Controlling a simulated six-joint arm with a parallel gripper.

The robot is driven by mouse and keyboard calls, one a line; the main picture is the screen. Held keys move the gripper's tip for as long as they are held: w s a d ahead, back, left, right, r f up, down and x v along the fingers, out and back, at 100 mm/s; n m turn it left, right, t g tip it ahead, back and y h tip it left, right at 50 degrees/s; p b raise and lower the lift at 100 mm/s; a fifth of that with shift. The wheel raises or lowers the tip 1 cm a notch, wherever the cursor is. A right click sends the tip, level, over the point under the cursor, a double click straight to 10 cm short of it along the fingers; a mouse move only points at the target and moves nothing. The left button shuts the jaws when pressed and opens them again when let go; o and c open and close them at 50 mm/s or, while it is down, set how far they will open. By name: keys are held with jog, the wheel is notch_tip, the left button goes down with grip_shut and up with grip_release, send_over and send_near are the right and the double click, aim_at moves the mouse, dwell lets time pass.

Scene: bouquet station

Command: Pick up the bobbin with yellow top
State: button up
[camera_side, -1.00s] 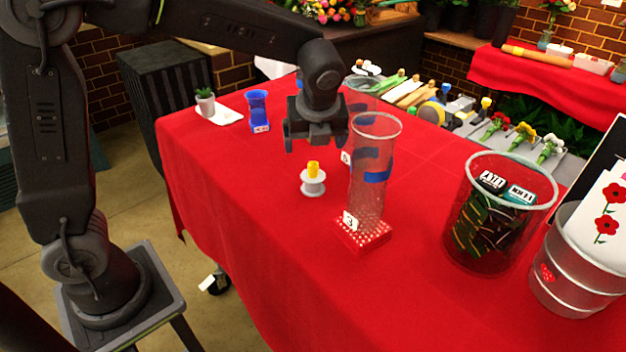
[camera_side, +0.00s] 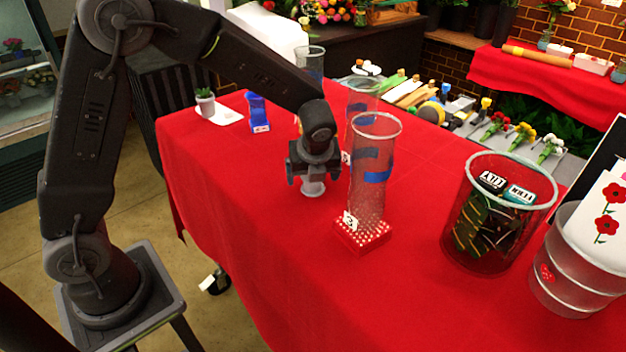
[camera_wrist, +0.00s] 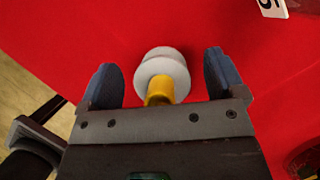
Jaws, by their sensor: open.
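The bobbin with the yellow top stands on the red tablecloth. In the side view only its pale grey base (camera_side: 313,188) shows below my gripper (camera_side: 314,178), and the yellow top is hidden. In the wrist view, the bobbin (camera_wrist: 162,75) has a grey-white flanged body and a yellow top (camera_wrist: 160,92). The bobbin lies between the two blue-grey fingers of my gripper (camera_wrist: 163,82), with red cloth showing on both sides of it. My gripper is open and points down over the bobbin. I see no finger touching it.
A clear cylinder with blue bands (camera_side: 367,190) stands on a red dotted base just right of my gripper. A blue holder (camera_side: 258,112) and a small potted plant (camera_side: 205,101) are behind to the left. A clear bin (camera_side: 490,225) stands right. The front cloth is clear.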

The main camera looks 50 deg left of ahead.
jog(key=shift+c, duration=0.3)
jog(key=c, duration=0.9)
jog(key=shift+c, duration=0.2)
